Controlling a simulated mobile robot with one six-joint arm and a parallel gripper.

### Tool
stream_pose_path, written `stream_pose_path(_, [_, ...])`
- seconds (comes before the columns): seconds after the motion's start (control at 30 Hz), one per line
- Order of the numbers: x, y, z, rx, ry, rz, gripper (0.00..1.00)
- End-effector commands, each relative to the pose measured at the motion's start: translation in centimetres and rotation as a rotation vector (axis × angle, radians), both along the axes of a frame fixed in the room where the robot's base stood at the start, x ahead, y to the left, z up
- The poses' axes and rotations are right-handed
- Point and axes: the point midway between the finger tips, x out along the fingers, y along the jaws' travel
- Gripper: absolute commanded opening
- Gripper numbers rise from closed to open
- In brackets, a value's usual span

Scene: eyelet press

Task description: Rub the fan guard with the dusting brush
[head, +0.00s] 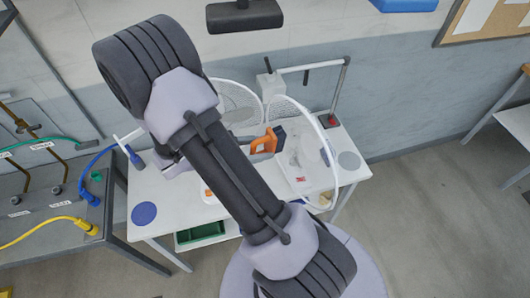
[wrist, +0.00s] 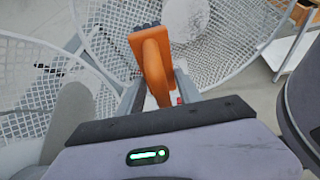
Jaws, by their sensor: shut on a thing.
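The dusting brush (wrist: 153,62) has an orange handle and a dark blue head. In the wrist view it stands up between the fingers of my gripper (wrist: 157,94), which is shut on its handle. In the head view the brush (head: 264,144) shows just right of my arm. White round mesh of the fan guard (head: 325,140) stands over the white table, with another mesh disc (head: 225,90) behind my arm. The wrist view shows mesh on the left (wrist: 40,80) and beyond the brush (wrist: 235,45). I cannot tell whether the brush touches it. My arm hides part of the table.
A grey pipe post (head: 340,90) rises behind the guard. A bench with yellow (head: 50,226) and green hoses stands at left. Floor at right is clear.

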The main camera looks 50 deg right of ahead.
Motion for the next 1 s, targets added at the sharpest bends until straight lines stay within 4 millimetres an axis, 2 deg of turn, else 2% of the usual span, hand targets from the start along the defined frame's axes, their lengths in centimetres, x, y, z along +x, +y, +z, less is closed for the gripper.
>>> stream_pose_path(0.33, [-0.2, 0.0, 1.6, -0.001, 0.000, 0.000, 0.04])
stream_pose_path(0.6, [-3.0, 1.2, 1.4, -0.001, 0.001, -0.001, 0.04])
stream_pose_path(0.77, [-3.5, 1.4, 1.4, 0.000, 0.000, 0.000, 0.04])
stream_pose_path(1.0, [-6.1, 2.2, 1.4, 0.000, 0.000, 0.001, 0.04])
